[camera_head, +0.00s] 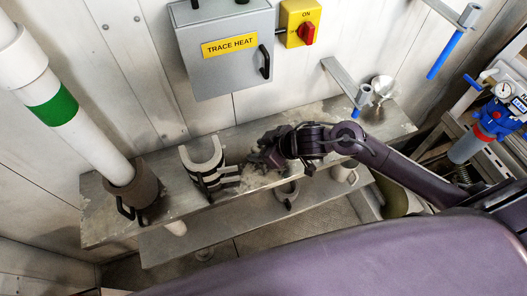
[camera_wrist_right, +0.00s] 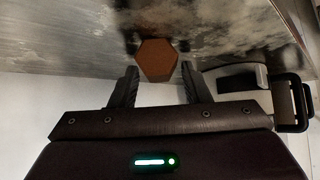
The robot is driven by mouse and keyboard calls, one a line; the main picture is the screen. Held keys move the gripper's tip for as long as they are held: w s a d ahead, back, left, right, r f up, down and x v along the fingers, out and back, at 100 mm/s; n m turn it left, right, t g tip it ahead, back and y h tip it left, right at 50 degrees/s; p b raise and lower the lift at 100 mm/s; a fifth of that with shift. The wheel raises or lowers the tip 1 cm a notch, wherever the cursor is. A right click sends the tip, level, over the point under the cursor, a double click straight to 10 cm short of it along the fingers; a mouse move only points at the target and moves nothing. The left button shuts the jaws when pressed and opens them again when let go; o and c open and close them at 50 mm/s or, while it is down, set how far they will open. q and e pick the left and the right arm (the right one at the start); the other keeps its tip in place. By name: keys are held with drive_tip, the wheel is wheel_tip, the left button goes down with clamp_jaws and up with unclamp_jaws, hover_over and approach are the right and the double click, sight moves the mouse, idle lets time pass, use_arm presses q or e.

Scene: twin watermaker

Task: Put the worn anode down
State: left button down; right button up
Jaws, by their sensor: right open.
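The worn anode (camera_wrist_right: 157,60) shows in the right wrist view as a brown, hexagonal face between my right fingertips, against the grey metal bench top. A narrow gap shows between it and each finger. My right gripper (camera_wrist_right: 159,75) is open. In the head view my right gripper (camera_head: 256,162) is low over the middle of the bench (camera_head: 105,215), and I cannot make out the anode there. Whether the anode rests fully on the bench cannot be told. My left gripper is not in view.
A white pipe with a green band (camera_head: 60,105) meets a dark collar (camera_head: 135,190) at the bench's left. A metal funnel (camera_head: 382,86) is at the back right. A TRACE HEAT box (camera_head: 228,70) hangs behind.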

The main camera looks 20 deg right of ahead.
drive_tip(key=c, duration=0.9)
clamp_jaws()
drive_tip(key=shift+s, duration=0.2)
